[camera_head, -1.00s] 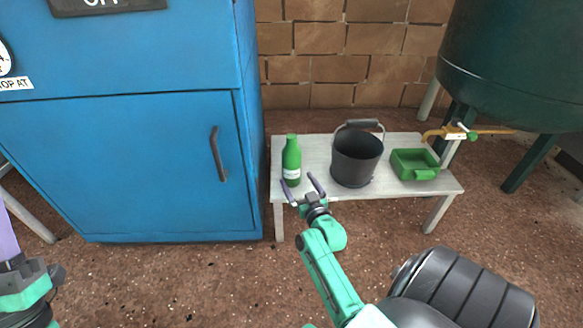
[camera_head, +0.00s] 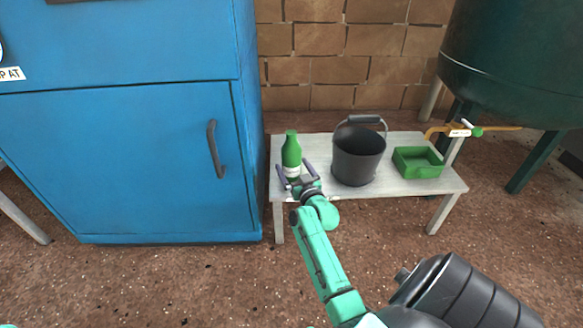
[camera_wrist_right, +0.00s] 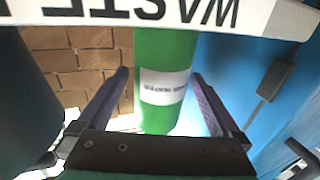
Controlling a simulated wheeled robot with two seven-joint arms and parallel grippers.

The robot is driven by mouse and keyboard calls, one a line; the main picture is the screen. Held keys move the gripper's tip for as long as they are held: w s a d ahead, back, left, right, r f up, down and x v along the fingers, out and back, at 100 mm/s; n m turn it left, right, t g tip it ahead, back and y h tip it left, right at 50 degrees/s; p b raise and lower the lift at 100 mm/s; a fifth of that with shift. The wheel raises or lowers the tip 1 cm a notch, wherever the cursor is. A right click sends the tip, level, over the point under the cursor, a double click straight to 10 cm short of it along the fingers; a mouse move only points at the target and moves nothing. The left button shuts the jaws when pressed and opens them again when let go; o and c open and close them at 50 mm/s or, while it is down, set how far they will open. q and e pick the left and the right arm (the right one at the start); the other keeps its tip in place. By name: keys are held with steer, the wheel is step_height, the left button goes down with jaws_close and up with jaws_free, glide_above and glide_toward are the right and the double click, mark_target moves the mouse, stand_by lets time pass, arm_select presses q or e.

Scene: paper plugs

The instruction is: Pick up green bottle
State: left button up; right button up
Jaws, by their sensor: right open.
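The green bottle (camera_head: 291,152) with a white label stands upright at the left end of the white table (camera_head: 400,190). My right gripper (camera_head: 296,177) is open at the bottle, with its fingers on either side of the lower part. In the right wrist view the bottle (camera_wrist_right: 165,60) is between the two fingers of the gripper (camera_wrist_right: 158,100), with a gap showing on each side. The bottle's lower part is partly hidden by the gripper in the head view. My left gripper is out of view.
A black bucket (camera_head: 358,158) stands close to the right of the bottle, and a green tray (camera_head: 418,163) is farther right. A blue cabinet (camera_head: 150,150) rises left of the table. A dark green tank (camera_head: 515,60) with a tap stands at the right.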

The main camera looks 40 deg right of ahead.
steer(key=shift+x, duration=0.85)
steer(key=shift+f, duration=0.1)
steer(key=shift+c, duration=0.3)
steer(key=c, duration=1)
steer(key=shift+c, duration=0.2)
